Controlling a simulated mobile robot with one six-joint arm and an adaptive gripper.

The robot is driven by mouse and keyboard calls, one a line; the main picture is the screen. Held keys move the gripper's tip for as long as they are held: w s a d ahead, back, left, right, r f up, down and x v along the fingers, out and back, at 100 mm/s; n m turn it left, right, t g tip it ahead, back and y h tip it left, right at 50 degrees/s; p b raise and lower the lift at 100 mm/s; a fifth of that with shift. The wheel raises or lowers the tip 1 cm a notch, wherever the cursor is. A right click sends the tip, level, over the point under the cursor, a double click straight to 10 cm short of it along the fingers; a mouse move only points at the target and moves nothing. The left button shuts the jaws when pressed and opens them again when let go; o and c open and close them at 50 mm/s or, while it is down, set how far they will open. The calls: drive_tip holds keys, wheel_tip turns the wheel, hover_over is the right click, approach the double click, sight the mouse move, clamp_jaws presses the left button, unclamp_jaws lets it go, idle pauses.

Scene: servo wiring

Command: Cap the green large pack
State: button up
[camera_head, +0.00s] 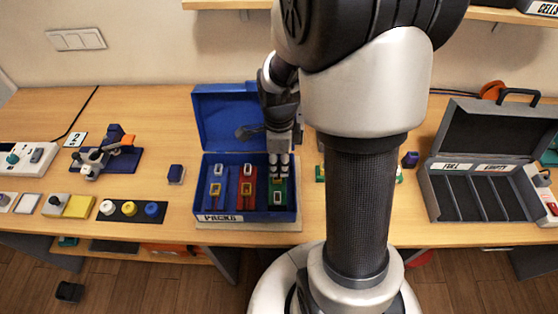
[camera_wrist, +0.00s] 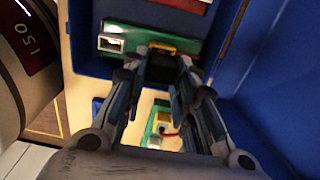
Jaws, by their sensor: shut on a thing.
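The green pack (camera_head: 284,190) lies at the right inside the blue box marked PACKS (camera_head: 249,217). It bears a yellow-framed socket (camera_head: 277,182) and a white-framed socket (camera_head: 277,198). In the wrist view the green pack (camera_wrist: 138,36) shows the white socket (camera_wrist: 110,44) and part of the yellow one (camera_wrist: 175,46). My gripper (camera_head: 278,173) points down at the pack, its fingertips (camera_wrist: 165,65) at the yellow socket. It is shut on a small dark piece, mostly hidden between the fingers. I cannot tell if that piece touches the socket.
A blue pack (camera_head: 215,199) and a red pack (camera_head: 247,201) lie left of the green one. The box's raised lid (camera_head: 222,115) stands behind. A grey case (camera_head: 437,212) is at the right. A dark board (camera_head: 116,218) with white, yellow and blue round pieces is at the left.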

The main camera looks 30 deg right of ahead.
sight(279, 165)
drive_tip(key=shift+f+b, duration=1.05)
drive_tip(key=shift+f, duration=0.35)
drive_tip(key=o, duration=0.9)
drive_tip(key=shift+o, duration=0.2)
wheel_tip(279, 165, up, 12)
drive_tip(key=shift+r, duration=0.1)
drive_tip(key=s+a+r+n+t, duration=0.2)
drive_tip(key=s+a+n, duration=0.3)
drive_tip(key=n, duration=0.7)
drive_tip(key=s+a+r+n+t, duration=0.2)
drive_tip(key=s+a+r+n, duration=0.3)
drive_tip(key=s+n, duration=0.3)
drive_tip(key=a+n, duration=0.1)
drive_tip(key=n, duration=0.3)
drive_tip(key=shift+r+t, duration=0.3)
